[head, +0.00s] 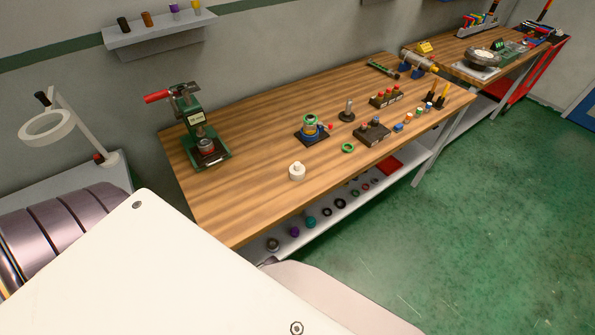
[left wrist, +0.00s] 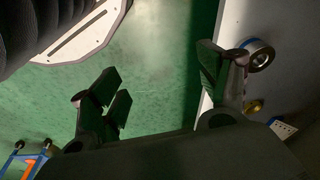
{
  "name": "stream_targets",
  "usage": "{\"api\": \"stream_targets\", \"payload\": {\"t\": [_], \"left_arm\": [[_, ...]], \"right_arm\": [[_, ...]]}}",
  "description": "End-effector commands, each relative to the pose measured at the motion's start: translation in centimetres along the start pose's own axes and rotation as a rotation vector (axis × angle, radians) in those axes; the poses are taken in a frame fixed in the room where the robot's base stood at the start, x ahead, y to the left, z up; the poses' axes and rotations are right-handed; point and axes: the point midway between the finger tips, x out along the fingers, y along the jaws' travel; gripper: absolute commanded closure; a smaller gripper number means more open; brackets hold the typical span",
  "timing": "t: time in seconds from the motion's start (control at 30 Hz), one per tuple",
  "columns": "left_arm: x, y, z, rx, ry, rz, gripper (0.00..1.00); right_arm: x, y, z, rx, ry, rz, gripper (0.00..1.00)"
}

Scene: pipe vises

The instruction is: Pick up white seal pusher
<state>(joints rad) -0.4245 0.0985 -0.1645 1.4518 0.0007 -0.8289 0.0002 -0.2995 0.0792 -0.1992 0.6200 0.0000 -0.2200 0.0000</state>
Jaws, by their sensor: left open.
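The white seal pusher (head: 297,171), a small white cylinder with a knob on top, stands upright near the front edge of the wooden workbench (head: 250,200) in the head view. No gripper shows near it there. My left gripper (left wrist: 165,88) shows in the left wrist view. Its fingers are wide apart with nothing between them, over the green floor and beside a grey shelf surface. The pusher is not visible in the left wrist view. My right gripper is in neither view.
A green press (head: 197,130) with a red handle stands left on the bench. A green ring (head: 348,148), a fixture with a green ring (head: 311,128) and a dark block (head: 372,133) lie behind and right of the pusher. A lower shelf (head: 325,219) holds several rings.

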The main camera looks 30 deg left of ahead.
Motion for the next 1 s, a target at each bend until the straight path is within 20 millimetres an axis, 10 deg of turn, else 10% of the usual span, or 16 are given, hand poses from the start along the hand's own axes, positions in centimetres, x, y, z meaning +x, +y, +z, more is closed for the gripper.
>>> {"api": "stream_targets", "payload": {"t": [1.0], "left_arm": [[-22.6,0.6,-14.8,0.029,0.121,0.051,0.24]], "right_arm": [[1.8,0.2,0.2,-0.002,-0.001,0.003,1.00]]}}
